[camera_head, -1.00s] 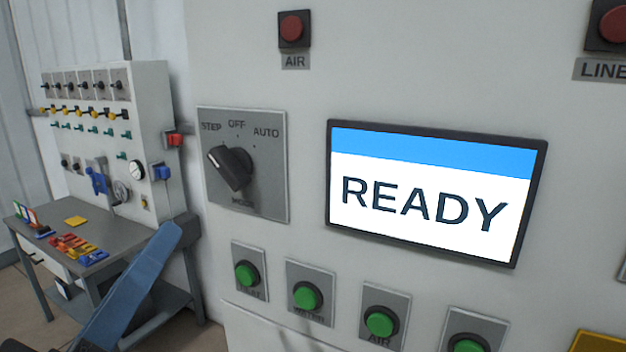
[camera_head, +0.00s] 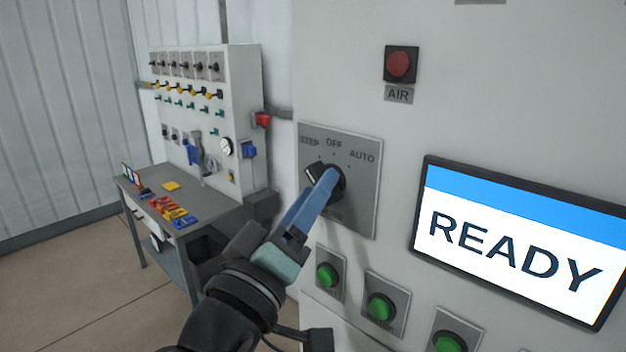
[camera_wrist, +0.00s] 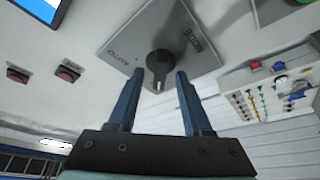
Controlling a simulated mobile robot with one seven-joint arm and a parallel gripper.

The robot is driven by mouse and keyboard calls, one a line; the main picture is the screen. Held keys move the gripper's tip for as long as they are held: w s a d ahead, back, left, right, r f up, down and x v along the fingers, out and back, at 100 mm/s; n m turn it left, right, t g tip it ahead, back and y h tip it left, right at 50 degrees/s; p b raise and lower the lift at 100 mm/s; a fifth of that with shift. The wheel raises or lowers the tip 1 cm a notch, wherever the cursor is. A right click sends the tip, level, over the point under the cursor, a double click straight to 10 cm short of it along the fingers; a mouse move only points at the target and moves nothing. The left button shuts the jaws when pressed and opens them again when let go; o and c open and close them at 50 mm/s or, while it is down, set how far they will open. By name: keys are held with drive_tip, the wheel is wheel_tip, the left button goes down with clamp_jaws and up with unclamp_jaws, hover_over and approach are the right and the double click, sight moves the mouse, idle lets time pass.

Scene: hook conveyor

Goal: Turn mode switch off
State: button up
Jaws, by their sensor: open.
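The mode switch is a black rotary knob (camera_head: 313,169) on a grey plate (camera_head: 363,201) marked STEP, OFF and AUTO. Its pointer end shows toward STEP at upper left; part of the knob is hidden behind my blue fingers. My gripper (camera_head: 325,180) reaches up to the knob from below left. In the wrist view the knob (camera_wrist: 158,68) lies between the tips of my open gripper (camera_wrist: 156,78), one finger to each side. A gap shows beside the knob there; I cannot tell whether either finger touches it.
A screen (camera_head: 515,243) reading READY is right of the plate. Green buttons (camera_head: 381,308) sit below, and a red AIR button (camera_head: 400,64) above. A workbench (camera_head: 215,212) with coloured parts and a switch panel (camera_head: 239,100) stand at left.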

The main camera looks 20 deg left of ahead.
drive_tip(key=shift+w, duration=0.2)
drive_tip(key=shift+c, duration=0.3)
clamp_jaws()
